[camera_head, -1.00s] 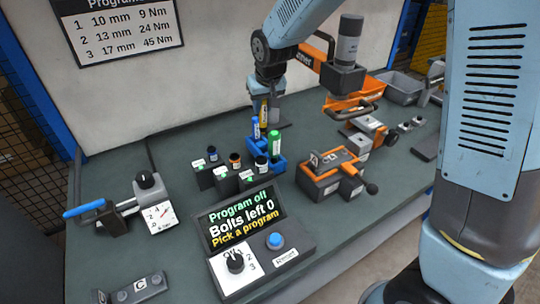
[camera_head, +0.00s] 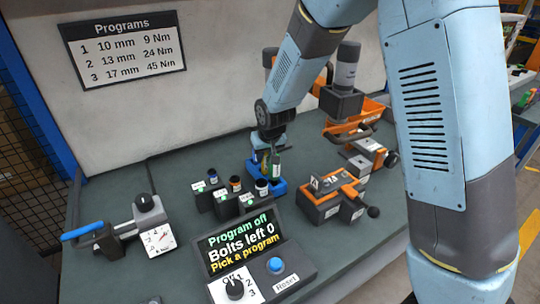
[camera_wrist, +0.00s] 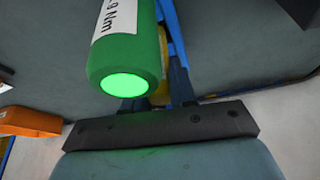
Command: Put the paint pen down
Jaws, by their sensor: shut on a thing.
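My gripper (camera_head: 268,157) is shut on the paint pen, just above a blue stand (camera_head: 281,187) on the bench. The paint pen is mostly hidden in the head view. A yellow part (camera_wrist: 160,92) of it shows between the dark fingers in the wrist view, partly behind a green cylinder. The green cylinder (camera_head: 275,168) stands at the blue stand, right beside my gripper. It is large in the wrist view (camera_wrist: 125,55), with a glowing green end and a white label ending in Nm. I cannot tell whether the pen touches the stand.
Dark blocks with small bottles (camera_head: 229,199) stand left of the stand. A control box (camera_head: 240,240) with a lit display is in front. An orange and grey fixture (camera_head: 332,193) is at the right. Bare bench lies between.

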